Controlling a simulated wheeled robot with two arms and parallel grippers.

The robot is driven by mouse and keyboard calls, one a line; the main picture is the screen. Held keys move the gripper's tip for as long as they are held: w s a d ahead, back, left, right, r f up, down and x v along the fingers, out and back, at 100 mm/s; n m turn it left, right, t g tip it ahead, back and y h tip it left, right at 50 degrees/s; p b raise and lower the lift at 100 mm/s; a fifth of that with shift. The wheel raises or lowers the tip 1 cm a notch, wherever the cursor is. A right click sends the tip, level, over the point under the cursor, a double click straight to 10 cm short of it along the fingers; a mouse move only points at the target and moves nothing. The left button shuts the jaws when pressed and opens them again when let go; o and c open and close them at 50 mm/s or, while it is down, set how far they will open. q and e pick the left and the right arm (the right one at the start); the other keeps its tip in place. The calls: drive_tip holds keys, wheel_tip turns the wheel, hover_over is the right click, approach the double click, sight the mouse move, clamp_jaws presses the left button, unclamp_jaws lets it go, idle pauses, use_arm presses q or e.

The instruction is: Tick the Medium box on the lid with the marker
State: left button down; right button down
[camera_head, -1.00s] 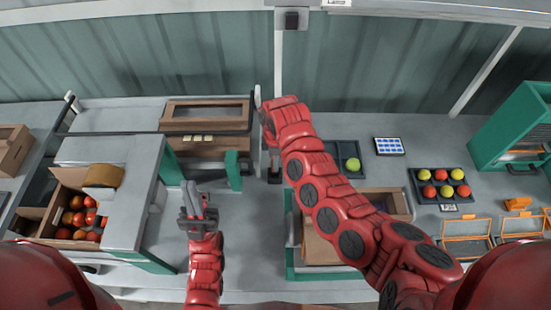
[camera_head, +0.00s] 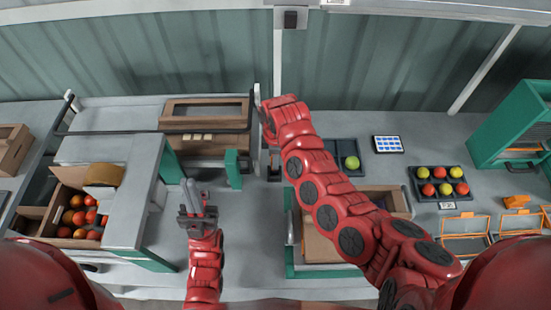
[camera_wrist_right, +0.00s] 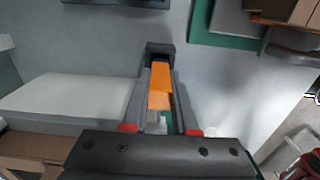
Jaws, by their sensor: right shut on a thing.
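A brown box with a windowed lid (camera_head: 206,112) stands at the back, left of centre. Several small pale patches (camera_head: 197,137) show on its front strip, too small to read as tick boxes. My right gripper (camera_head: 272,168) points down at the right of this box, apart from it. In the right wrist view, its fingers (camera_wrist_right: 158,100) are shut on an orange marker-like thing (camera_wrist_right: 160,85), with a black block at its far end. Whether that block is a holder or a part of it I cannot tell. My left gripper (camera_head: 197,200) is low, left of centre, with nothing visible in it; its jaw gap is unclear.
A grey raised stand (camera_head: 130,190) and a crate of tomatoes (camera_head: 60,233) are at the left. A cardboard box (camera_head: 392,201) lies under my right arm. Dark trays (camera_head: 414,187) hold coloured balls at the right.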

drive_tip(key=shift+f+b, duration=0.6)
drive_tip(key=shift+f, duration=1.1)
drive_tip(key=c, duration=0.6)
unclamp_jaws()
drive_tip(key=shift+c, duration=0.2)
drive_tip(key=shift+c, duration=1.4)
wheel_tip(320, 180, up, 7)
drive_tip(key=p, duration=0.7)
